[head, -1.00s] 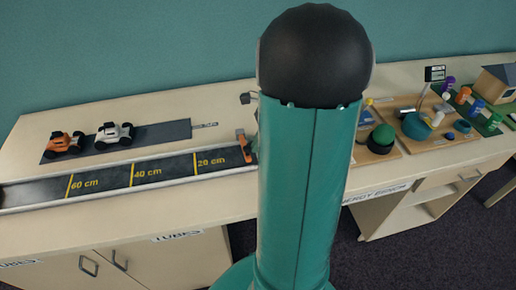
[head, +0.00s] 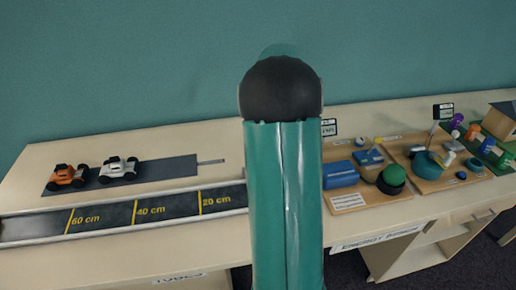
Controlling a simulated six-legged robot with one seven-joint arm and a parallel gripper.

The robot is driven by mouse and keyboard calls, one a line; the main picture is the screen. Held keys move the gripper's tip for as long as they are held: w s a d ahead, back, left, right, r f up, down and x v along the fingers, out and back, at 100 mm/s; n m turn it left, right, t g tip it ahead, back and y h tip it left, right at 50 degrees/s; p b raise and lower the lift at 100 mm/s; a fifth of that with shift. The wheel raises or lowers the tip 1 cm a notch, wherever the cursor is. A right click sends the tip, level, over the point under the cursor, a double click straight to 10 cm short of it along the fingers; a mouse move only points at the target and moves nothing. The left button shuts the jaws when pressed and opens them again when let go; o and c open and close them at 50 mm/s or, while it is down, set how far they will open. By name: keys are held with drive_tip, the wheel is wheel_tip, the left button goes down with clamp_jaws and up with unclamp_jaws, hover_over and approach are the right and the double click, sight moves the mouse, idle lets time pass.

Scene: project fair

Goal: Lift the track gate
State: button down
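The track (head: 105,217) runs along the front of the table at the left in the head view, with yellow marks reading 60, 40 and 20 cm. Its right end is hidden behind my own teal arm. The track gate is not visible now; the place just past the 20 cm mark is covered by my arm. An orange toy car (head: 67,177) and a white toy car (head: 118,168) stand side by side on a dark mat (head: 170,168) behind the track. My gripper is not in view.
Right of my arm stand a blue box (head: 340,174), a green dome (head: 394,175) and wooden boards (head: 431,184) with small parts. A small house (head: 500,120) is at the far right. The tabletop (head: 90,143) behind the cars is clear.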

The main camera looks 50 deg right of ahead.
drive_tip(key=shift+d, duration=0.1)
idle(0.6)
idle(0.7)
